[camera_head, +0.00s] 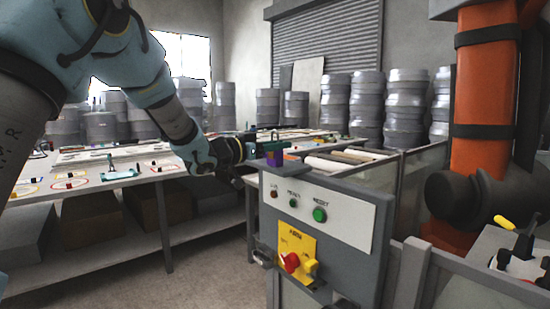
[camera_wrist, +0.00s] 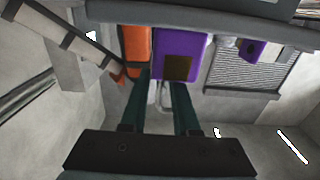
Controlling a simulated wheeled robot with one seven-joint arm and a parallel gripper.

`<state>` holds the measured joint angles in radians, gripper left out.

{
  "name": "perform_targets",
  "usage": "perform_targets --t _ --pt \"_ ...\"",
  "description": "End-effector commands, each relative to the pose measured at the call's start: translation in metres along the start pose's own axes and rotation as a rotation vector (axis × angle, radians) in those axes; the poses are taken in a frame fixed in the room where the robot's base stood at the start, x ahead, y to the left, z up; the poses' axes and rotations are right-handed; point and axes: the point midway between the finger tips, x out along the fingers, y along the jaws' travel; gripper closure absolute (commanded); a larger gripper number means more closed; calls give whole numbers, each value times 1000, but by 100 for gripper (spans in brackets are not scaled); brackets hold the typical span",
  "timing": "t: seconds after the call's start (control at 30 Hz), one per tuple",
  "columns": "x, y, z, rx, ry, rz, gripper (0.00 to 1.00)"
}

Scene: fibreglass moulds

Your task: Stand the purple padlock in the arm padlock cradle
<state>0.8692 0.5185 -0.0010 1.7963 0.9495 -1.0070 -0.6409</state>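The purple padlock (camera_wrist: 182,50) has a brown square on its face and a grey shackle. In the wrist view its shackle lies between the two dark green fingers of my gripper (camera_wrist: 161,92), which look closed on it. The body extends beyond the fingertips. In the head view my gripper (camera_head: 264,146) is over the back left corner of the control box, with the padlock (camera_head: 272,147) small at its tip. A purple piece with a dark spot (camera_wrist: 250,48) shows in the wrist view. Which cradle this is I cannot tell.
The grey control box (camera_head: 340,190) has buttons and a yellow plate (camera_head: 297,250) with a red knob and yellow padlock. An orange robot column (camera_head: 484,100) stands at right. A long table (camera_head: 100,170) with moulds is behind at left. Stacked grey drums line the wall.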

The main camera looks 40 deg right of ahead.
Motion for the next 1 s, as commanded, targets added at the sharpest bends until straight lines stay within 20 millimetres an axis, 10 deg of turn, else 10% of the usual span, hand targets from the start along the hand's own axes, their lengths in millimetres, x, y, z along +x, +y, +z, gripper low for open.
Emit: perform_targets --t 0.23,1.0 --pt "0 0 0 0 0 0 100" --pt "0 0 0 0 0 0 100"
